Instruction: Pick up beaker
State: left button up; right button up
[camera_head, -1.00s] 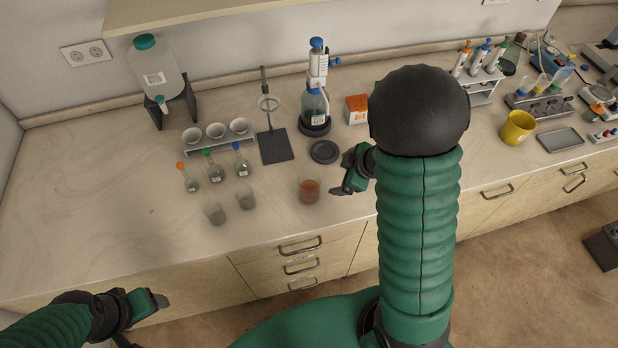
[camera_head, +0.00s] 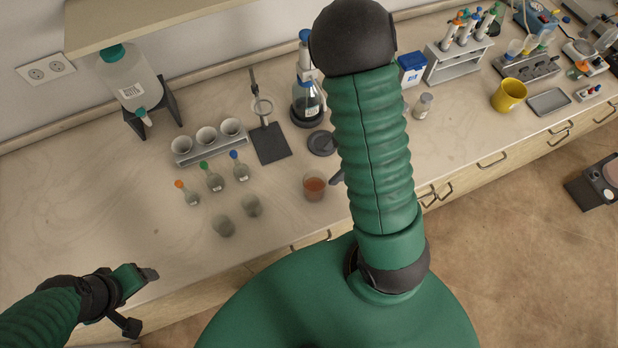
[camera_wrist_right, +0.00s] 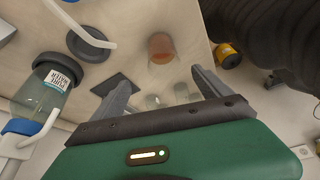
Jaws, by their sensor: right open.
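A glass beaker with red-brown liquid (camera_head: 314,186) stands on the bench near its front edge. In the right wrist view this beaker (camera_wrist_right: 160,48) is beyond my fingertips, between their lines and not touched. Two empty-looking glass beakers (camera_head: 223,226) (camera_head: 251,206) stand to its left. My right gripper (camera_wrist_right: 160,85) is open with nothing between its fingers. In the head view my right arm hides most of it; only a dark fingertip (camera_head: 337,177) shows just right of the beaker. My left gripper (camera_head: 140,300) is open and empty in front of the bench, lower left.
Small flasks with coloured stoppers (camera_head: 213,178) and a rack of cups (camera_head: 208,145) stand behind the beakers. A stand with a dark base (camera_head: 270,144), a blue-topped dispenser bottle (camera_head: 306,98) and a dark disc (camera_head: 321,143) are farther back.

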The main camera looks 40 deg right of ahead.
jog(key=b, duration=0.1)
send_near(311, 184)
jog(key=s+a+r, duration=0.3)
jog(key=w+f, duration=0.1)
jog(key=w+a+f, duration=0.1)
jog(key=shift+w+a+f, duration=0.2)
jog(key=shift+w+f, duration=0.1)
jog(key=shift+f, duration=0.1)
jog(key=f, duration=0.3)
jog(key=shift+w+a+f, duration=0.15)
jog(key=shift+w+f, duration=0.1)
jog(key=shift+f, duration=0.2)
jog(key=shift+w+a, duration=0.15)
jog(key=shift+a, duration=0.05)
jog(key=c, duration=0.3)
jog(key=shift+a, duration=0.15)
jog(key=c, duration=0.9)
pick_arm(q)
jog(key=shift+s+a+f, duration=0.25)
jog(key=shift+s+f, duration=0.05)
jog(key=shift+f, duration=0.2)
jog(key=shift+s+a+f, duration=0.2)
jog(key=shift+s+f, duration=0.1)
jog(key=shift+f, duration=0.15)
pick_arm(e)
jog(key=shift+d, duration=0.3)
jog(key=c, duration=0.5)
